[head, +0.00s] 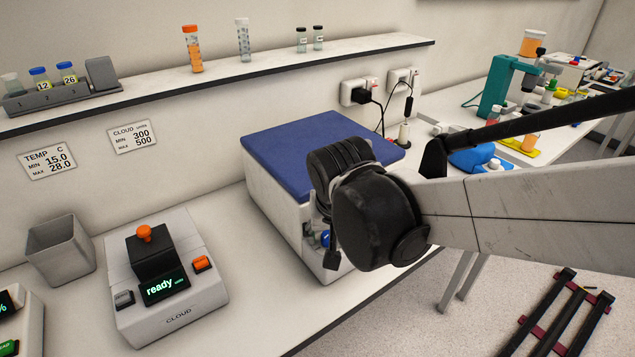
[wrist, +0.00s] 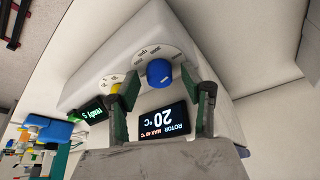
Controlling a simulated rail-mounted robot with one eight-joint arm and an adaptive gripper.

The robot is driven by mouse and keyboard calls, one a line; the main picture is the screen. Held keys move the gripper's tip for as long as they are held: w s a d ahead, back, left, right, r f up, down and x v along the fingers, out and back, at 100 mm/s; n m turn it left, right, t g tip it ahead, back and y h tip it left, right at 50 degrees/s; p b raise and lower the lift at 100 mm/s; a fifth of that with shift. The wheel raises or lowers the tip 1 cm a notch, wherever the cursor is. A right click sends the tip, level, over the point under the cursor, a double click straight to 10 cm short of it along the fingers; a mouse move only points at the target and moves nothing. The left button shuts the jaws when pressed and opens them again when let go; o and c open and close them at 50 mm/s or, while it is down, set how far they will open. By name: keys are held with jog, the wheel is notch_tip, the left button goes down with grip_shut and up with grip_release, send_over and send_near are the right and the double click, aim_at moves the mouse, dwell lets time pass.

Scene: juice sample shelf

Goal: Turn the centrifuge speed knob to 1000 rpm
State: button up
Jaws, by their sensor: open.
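The centrifuge is a white box with a blue lid (head: 320,150) on the bench in the head view. In the wrist view its front appears upside down. A blue knob (wrist: 159,73) sits there on a white dial (wrist: 150,52) marked with rpm figures. The knob's pointer is too small to read. My gripper (wrist: 168,90) is open, with its fingertips apart on either side of the blue knob; I cannot tell whether they touch it. In the head view my wrist hides most of the centrifuge front, and a bit of blue knob (head: 326,239) shows beside a finger.
A second dial (wrist: 109,82) with a yellow knob (wrist: 115,89) is partly hidden by a finger. Displays read 20 °C (wrist: 164,121) and "ready s" (wrist: 90,112). The CLOUD device (head: 180,320) and a grey bin (head: 60,250) stand left. A shelf (head: 250,72) runs above.

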grip_shut()
jog(key=shift+n, duration=0.4)
jog(key=n+y, duration=0.1)
jog(key=n, duration=0.2)
jog(key=shift+d+n+y, duration=0.15)
jog(key=shift+n+y, duration=0.25)
jog(key=n, duration=0.2)
jog(key=n+g+y, duration=0.1)
jog(key=n, duration=0.1)
jog(key=shift+w+y, duration=0.15)
jog(key=shift+y, duration=0.15)
jog(key=n+g, duration=0.1)
jog(key=n, duration=0.1)
jog(key=n+b, duration=0.1)
jog(key=n, duration=0.1)
jog(key=shift+n+g+y, duration=0.3)
jog(key=shift+n+g, duration=0.1)
jog(key=shift+n+g+y+b, duration=0.3)
jog(key=shift+n+g, duration=0.3)
jog(key=shift+n, duration=1.4)
